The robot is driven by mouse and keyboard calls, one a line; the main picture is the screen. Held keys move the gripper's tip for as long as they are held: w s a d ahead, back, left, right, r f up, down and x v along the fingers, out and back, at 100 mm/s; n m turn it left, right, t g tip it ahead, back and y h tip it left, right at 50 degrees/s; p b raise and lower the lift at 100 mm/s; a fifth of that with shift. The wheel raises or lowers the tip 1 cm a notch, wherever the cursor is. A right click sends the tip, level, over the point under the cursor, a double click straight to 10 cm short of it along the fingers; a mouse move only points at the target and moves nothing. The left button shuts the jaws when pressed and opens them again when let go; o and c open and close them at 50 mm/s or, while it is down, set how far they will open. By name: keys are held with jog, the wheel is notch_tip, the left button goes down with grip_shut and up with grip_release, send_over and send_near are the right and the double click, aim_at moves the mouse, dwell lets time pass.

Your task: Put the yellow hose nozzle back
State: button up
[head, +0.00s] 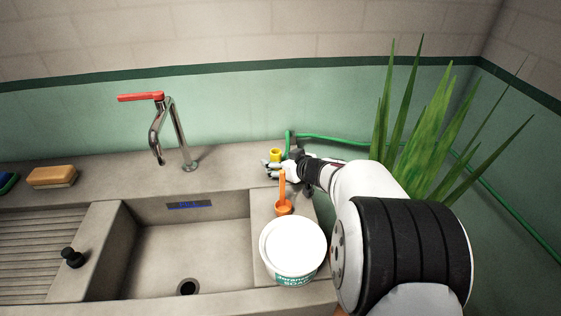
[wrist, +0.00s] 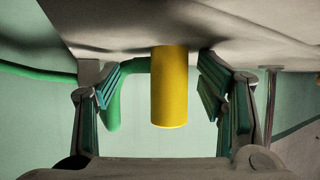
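The yellow hose nozzle (head: 275,155) stands on the counter near the wall, at the right of the sink. In the wrist view the nozzle (wrist: 169,90) is a plain yellow cylinder between my fingers. The green hose (head: 289,139) runs close behind it. My gripper (head: 270,169) is at the nozzle, its fingers apart. In the wrist view my gripper (wrist: 160,88) is open, with a clear gap between each finger pad and the nozzle. Whether the hose joins the nozzle is not clear.
A red-handled tap (head: 179,135) rises behind the sink. A spiky plant (head: 425,130) is at the right. A sponge brush (head: 52,176) lies at the left.

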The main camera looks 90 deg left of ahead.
jog(key=shift+d+f, duration=0.15)
jog(key=v, duration=1.2)
